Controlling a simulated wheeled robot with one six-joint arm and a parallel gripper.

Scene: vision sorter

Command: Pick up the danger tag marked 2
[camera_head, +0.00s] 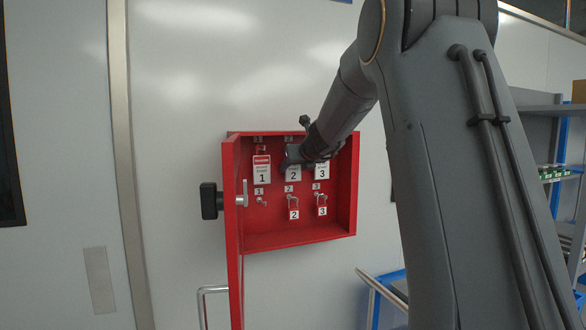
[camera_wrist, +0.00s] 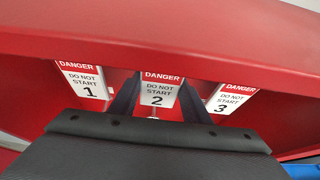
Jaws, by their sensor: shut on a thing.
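The danger tag marked 2 (camera_wrist: 158,90) has a red header and white body. It hangs between tags 1 and 3 in the red cabinet, and in the head view (camera_head: 293,173) its upper part is hidden by my gripper. My gripper (camera_wrist: 157,104) has a dark finger on each side of tag 2 and is shut on it; the fingertips are largely hidden behind the tags. In the head view my gripper (camera_head: 292,157) reaches into the cabinet from the upper right. Danger tag 1 (camera_head: 261,170) hangs to the left and danger tag 3 (camera_head: 322,171) to the right, both close by.
The open red cabinet (camera_head: 290,242) is on the white wall, its door (camera_head: 234,255) swung outward at the left. Padlocks marked 2 (camera_head: 294,214) and 3 (camera_head: 322,210) hang on the lower row; the hook under 1 is bare. Shelving (camera_head: 545,108) stands at the right.

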